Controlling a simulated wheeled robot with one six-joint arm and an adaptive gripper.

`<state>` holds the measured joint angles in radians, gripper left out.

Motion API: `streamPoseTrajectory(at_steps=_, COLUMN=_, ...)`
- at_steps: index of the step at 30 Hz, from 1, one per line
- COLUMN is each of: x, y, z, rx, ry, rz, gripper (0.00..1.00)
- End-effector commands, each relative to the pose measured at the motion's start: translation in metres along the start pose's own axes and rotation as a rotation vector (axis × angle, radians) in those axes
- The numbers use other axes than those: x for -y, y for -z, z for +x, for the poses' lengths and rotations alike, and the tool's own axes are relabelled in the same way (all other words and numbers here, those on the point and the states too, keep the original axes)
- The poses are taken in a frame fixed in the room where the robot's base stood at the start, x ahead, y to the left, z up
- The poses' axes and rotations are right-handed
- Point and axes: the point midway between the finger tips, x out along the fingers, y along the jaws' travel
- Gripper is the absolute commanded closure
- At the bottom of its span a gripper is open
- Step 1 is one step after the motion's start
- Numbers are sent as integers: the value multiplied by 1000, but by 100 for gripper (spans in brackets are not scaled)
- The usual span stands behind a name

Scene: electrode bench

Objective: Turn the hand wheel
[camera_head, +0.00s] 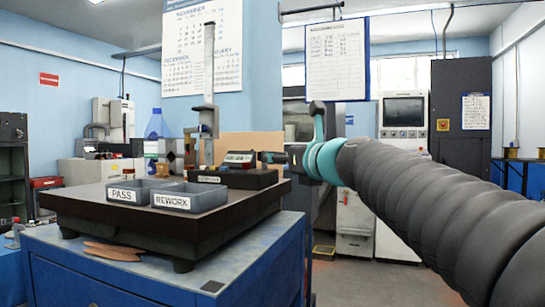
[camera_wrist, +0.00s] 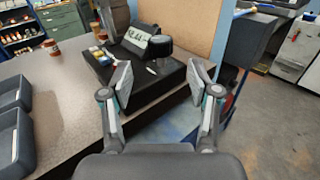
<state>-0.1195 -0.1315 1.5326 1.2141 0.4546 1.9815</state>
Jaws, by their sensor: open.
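My gripper (camera_wrist: 163,82) is open, with nothing between its two grey pads in the wrist view. In the head view my gripper (camera_head: 268,157) is small and dark, at the right side of a black block (camera_head: 235,179) on the dark plate. In the wrist view a short black round part (camera_wrist: 158,47), possibly the hand wheel, stands on the block beyond the fingers, beside a labelled black box (camera_wrist: 135,42). The pads appear apart from it. No hand wheel can be told for sure in the head view.
The dark plate (camera_head: 150,222) lies on a blue cabinet (camera_head: 125,282). Grey bins marked PASS (camera_head: 121,196) and REWORK (camera_head: 171,201) stand at its front. A tall height gauge (camera_head: 208,75) rises behind. Open floor (camera_wrist: 275,120) lies right of the bench.

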Motion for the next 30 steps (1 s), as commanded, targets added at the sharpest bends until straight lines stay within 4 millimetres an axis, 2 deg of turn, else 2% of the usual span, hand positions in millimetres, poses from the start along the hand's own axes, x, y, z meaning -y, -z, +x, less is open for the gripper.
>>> streamPoseTrajectory(at_steps=3, x=0, y=0, z=-18, rx=1, ry=2, rz=-2, gripper=39)
streamPoseTrajectory(at_steps=9, x=0, y=0, z=-34, rx=0, ry=1, rz=-1, gripper=39)
streamPoseTrajectory(at_steps=19, x=0, y=0, z=-35, rx=0, ry=0, rz=-1, gripper=39)
streamPoseTrajectory(at_steps=22, x=6, y=1, z=-37, rx=0, ry=12, rz=-1, gripper=39)
streamPoseTrajectory(at_steps=23, x=11, y=3, z=-38, rx=-1, ry=22, rz=0, gripper=39)
streamPoseTrajectory(at_steps=26, x=45, y=14, z=-43, rx=-11, ry=82, rz=6, gripper=39)
streamPoseTrajectory(at_steps=29, x=100, y=28, z=-53, rx=-22, ry=178, rz=15, gripper=39)
streamPoseTrajectory(at_steps=30, x=125, y=31, z=-60, rx=-20, ry=221, rz=20, gripper=39)
